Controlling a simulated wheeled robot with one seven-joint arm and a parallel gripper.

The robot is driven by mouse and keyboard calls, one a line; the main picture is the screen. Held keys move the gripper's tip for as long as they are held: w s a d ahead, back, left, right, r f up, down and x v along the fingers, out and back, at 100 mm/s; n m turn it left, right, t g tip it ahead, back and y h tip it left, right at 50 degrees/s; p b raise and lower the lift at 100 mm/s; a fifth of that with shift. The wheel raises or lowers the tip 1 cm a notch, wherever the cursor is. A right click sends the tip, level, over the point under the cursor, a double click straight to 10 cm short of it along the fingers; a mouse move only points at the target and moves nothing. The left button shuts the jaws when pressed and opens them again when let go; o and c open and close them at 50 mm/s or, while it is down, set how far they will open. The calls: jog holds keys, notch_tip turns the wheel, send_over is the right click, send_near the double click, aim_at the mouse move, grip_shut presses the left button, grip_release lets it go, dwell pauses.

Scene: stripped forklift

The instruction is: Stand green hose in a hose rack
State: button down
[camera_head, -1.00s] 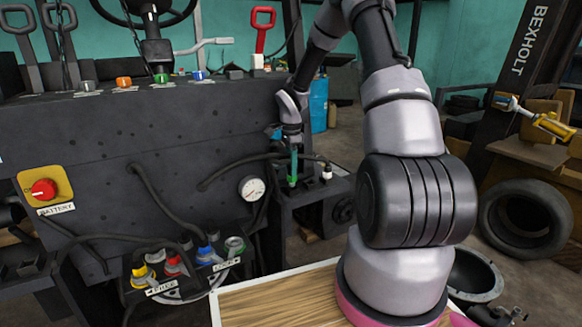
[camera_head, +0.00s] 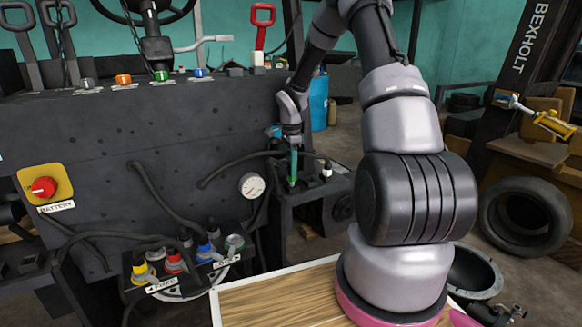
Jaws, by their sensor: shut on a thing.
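My gripper (camera_head: 292,146) points down at the right end of the dark forklift panel. It is shut on the green hose (camera_head: 292,168), whose green end hangs upright below the fingers. Its lower tip is at the top of a dark block (camera_head: 318,190), which may be the hose rack; I cannot tell whether the tip is inside a hole or in front of it. A white-collared hose end (camera_head: 326,170) stands on the block just to the right. A black hose (camera_head: 235,168) runs left from near the gripper.
A lower holder at the front has yellow (camera_head: 143,272), red (camera_head: 174,262) and blue (camera_head: 205,251) fittings, with FREE and LOCK labels. A gauge (camera_head: 251,186) and a red battery switch (camera_head: 43,187) are on the panel. A wooden board (camera_head: 280,302) lies in front.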

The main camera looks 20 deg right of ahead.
jog(key=shift+f, duration=0.8)
dwell(0.4)
jog(key=shift+c, duration=1.9)
grip_release()
notch_tip(320, 180, up, 11)
jog(key=shift+r, duration=0.15)
jog(key=s+a+r+n+t, duration=0.25)
jog(key=s+r, duration=0.35)
jog(key=r, duration=0.3)
jog(key=s+a+r+n+t, duration=0.1)
jog(key=s+r+n, duration=0.3)
jog(key=s+r, duration=0.4)
jog(key=s+a+r+n+t+y, duration=0.1)
jog(key=s+r+n, duration=0.2)
jog(key=s, duration=0.5)
jog(key=s+a+r+n+t+y, duration=0.1)
jog(key=s+r+n+t, duration=0.1)
jog(key=s, duration=0.6)
notch_tip(320, 180, up, 3)
jog(key=shift+s+a+f+n, duration=0.1)
jog(key=shift+s+a+n, duration=0.3)
jog(key=shift+n, duration=0.45)
